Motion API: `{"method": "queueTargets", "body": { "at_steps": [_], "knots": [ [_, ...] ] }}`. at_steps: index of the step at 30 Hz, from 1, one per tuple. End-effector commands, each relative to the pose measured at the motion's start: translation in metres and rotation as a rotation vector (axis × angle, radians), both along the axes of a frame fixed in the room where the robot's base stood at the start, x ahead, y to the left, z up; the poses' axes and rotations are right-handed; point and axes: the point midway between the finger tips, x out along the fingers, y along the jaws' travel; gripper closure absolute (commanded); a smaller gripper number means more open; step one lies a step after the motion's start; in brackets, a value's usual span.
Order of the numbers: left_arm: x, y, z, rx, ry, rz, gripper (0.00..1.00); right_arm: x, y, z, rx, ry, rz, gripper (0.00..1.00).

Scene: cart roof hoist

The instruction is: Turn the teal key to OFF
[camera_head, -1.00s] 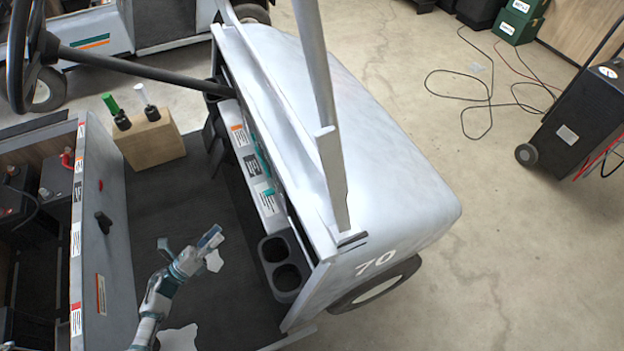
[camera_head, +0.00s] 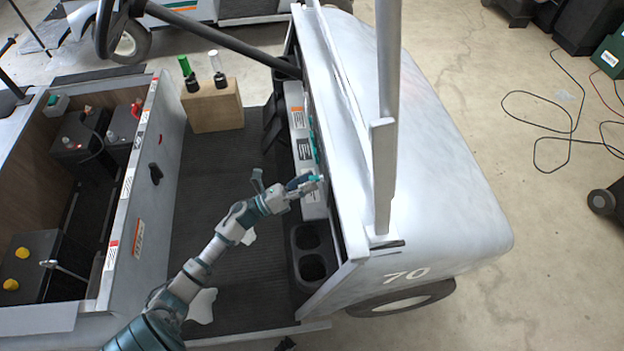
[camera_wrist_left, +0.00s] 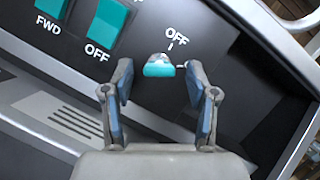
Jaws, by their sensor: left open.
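The teal key (camera_wrist_left: 158,66) sits on the dark dash panel in the left wrist view. Its wide side lies across the picture, level with a short white mark at its right. The OFF label (camera_wrist_left: 177,37) and its tick are above it. My left gripper (camera_wrist_left: 159,78) is open, with one finger on each side of the key; I cannot tell whether they touch it. In the head view my left gripper (camera_head: 306,184) is at the dash and largely hides the key. My right gripper is not in view.
Teal FWD and OFF rocker switches (camera_wrist_left: 108,22) are up and left of the key. Cup holders (camera_head: 312,252) lie below the dash in the head view. A roof post (camera_head: 386,120) rises at the right. A wooden block (camera_head: 213,107) stands on the cart floor.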

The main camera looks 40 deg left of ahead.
Motion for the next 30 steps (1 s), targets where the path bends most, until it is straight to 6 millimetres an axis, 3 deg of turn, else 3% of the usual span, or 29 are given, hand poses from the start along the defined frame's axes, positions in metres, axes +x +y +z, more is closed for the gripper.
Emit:
{"method": "queueTargets", "body": {
  "at_steps": [12, 14, 19, 20, 30],
  "knots": [
    [0.0091, -0.0032, 0.0028, -0.003, 0.001, 0.000, 0.42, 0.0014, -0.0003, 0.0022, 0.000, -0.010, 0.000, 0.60],
    [0.0090, -0.0033, 0.0028, -0.003, 0.001, 0.000, 0.54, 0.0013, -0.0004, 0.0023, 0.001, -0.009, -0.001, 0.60],
    [0.0091, -0.0041, 0.0031, -0.001, 0.002, 0.001, 0.97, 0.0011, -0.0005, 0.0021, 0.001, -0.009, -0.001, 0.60],
    [0.0092, -0.0040, 0.0030, -0.001, 0.002, 0.002, 1.00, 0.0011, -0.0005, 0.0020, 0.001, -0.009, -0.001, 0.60],
    [0.0096, -0.0030, 0.0042, -0.027, 0.022, 0.003, 1.00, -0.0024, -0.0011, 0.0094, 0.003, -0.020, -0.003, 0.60]
  ]
}}
